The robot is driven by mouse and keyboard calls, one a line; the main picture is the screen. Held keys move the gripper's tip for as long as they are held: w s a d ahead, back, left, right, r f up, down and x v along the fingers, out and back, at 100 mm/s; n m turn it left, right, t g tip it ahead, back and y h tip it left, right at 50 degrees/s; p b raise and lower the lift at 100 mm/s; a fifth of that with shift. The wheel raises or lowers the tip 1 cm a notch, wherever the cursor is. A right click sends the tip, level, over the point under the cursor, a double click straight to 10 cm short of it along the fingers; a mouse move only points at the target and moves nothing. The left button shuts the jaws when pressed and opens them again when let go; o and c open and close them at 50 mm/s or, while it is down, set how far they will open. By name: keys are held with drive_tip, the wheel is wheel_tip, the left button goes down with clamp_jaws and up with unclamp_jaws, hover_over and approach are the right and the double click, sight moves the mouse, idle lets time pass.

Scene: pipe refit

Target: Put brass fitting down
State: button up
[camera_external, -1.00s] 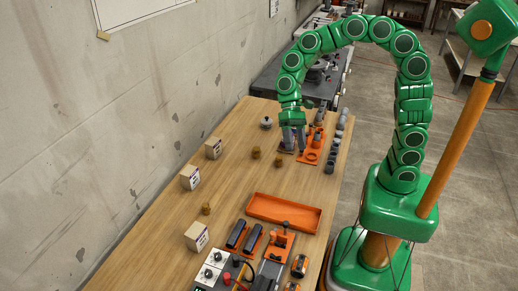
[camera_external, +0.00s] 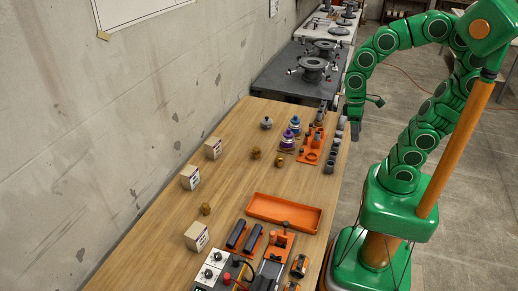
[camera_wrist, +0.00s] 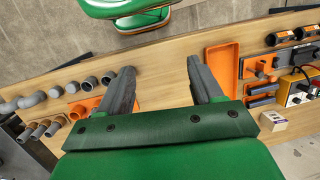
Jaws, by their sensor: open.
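Three small brass-coloured fittings stand on the wooden table in the external view: one brass fitting (camera_external: 256,153) near the middle, another brass fitting (camera_external: 279,161) just right of it, and a third brass fitting (camera_external: 206,209) nearer the camera. I cannot tell which one the task means. My gripper (camera_external: 356,113) hangs beyond the table's right edge, apart from all three. In the wrist view my gripper (camera_wrist: 160,66) has its two grey fingers spread wide with nothing between them. Bare table (camera_wrist: 160,85) shows behind the fingers.
An orange tray (camera_external: 284,211) lies on the near half of the table. Grey pipe pieces (camera_external: 335,142) line the right edge beside an orange fixture (camera_external: 312,147). Purple-topped containers (camera_external: 290,137) and white boxes (camera_external: 190,178) stand farther left. Bare wood lies around the brass fittings.

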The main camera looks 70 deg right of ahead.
drive_tip(key=s+d+h, duration=0.1)
drive_tip(key=s+d, duration=0.3)
drive_tip(key=shift+s+d+f, duration=0.15)
drive_tip(key=shift+d+f, duration=0.05)
idle(0.7)
